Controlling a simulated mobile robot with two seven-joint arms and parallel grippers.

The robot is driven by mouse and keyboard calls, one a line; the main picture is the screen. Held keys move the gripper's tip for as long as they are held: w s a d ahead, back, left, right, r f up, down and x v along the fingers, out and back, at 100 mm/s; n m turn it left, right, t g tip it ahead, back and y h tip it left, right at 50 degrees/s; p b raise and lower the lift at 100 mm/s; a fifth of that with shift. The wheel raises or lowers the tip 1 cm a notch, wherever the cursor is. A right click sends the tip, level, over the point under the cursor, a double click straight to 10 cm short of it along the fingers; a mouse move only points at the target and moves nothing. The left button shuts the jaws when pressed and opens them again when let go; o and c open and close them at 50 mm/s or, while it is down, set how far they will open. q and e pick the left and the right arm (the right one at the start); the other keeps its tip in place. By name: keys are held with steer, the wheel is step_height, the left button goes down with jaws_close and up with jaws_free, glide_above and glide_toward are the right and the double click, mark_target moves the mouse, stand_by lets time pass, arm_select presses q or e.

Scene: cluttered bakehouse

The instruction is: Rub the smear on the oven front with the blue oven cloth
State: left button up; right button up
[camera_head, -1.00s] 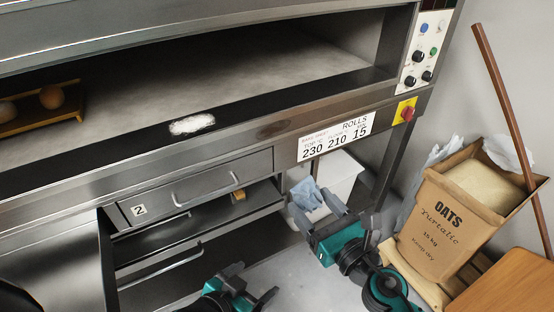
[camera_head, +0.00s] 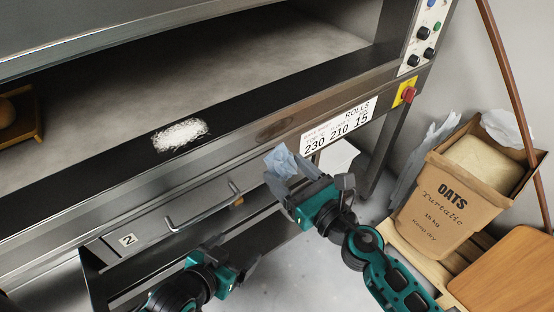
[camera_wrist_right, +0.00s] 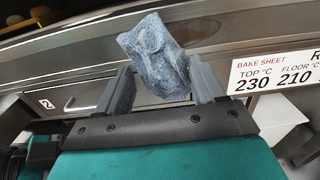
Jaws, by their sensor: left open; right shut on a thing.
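The blue oven cloth (camera_head: 284,160) is a crumpled grey-blue piece held at the tips of my right gripper (camera_head: 293,177), which is shut on it. The wrist view shows the cloth (camera_wrist_right: 155,55) sticking out beyond the fingers (camera_wrist_right: 160,88), in front of the steel oven front. A dull brownish smear (camera_head: 277,126) lies on the oven front (camera_head: 235,148), left of the label. The cloth is below the smear in the head view; whether it touches the steel I cannot tell. My left gripper (camera_head: 229,254) is open and empty, low in front of the drawers.
A white patch (camera_head: 180,134) lies on the dark oven sill. The rolls label (camera_head: 340,126) and red switch (camera_head: 408,94) are right of the smear. The drawer handle (camera_head: 203,208) juts out below. An oats sack (camera_head: 452,200) and wooden pole (camera_head: 512,90) stand at right.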

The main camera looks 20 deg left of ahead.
mark_target(257, 140)
steer(key=shift+w+a, duration=0.25)
steer(key=shift+a, duration=0.05)
steer(key=shift+x, duration=1.8)
steer(key=shift+b+x, duration=0.4)
steer(key=shift+x, duration=0.7)
steer(key=shift+w+a, duration=0.15)
steer(key=shift+a, duration=0.05)
steer(key=shift+w+a+b, duration=0.3)
steer(key=shift+w+a, duration=0.15)
steer(key=shift+a, duration=0.05)
